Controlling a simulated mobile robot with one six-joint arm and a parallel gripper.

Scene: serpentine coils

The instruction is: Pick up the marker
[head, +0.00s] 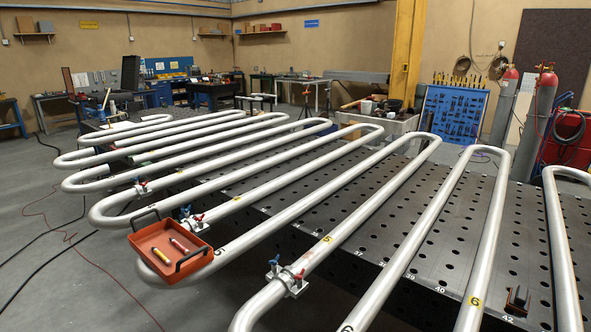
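A red-orange tray (139,237) with black handles sits at the left ends of the coils, at the lower left of the head view. Two small stick-shaped things lie inside it, apart from each other. One is a yellow stick (160,256) toward the left. The other is a reddish stick (180,245) with a pale end, toward the right. Either could be the marker; they are too small to tell for sure. My gripper is not in view.
Long silver serpentine pipes (397,195) run over a dark perforated table (440,262). Clamps with red and blue handles (287,276) grip some pipes. A small dark bracket (517,301) stands on the table at right. Open grey floor (40,215) lies left, with cables across it.

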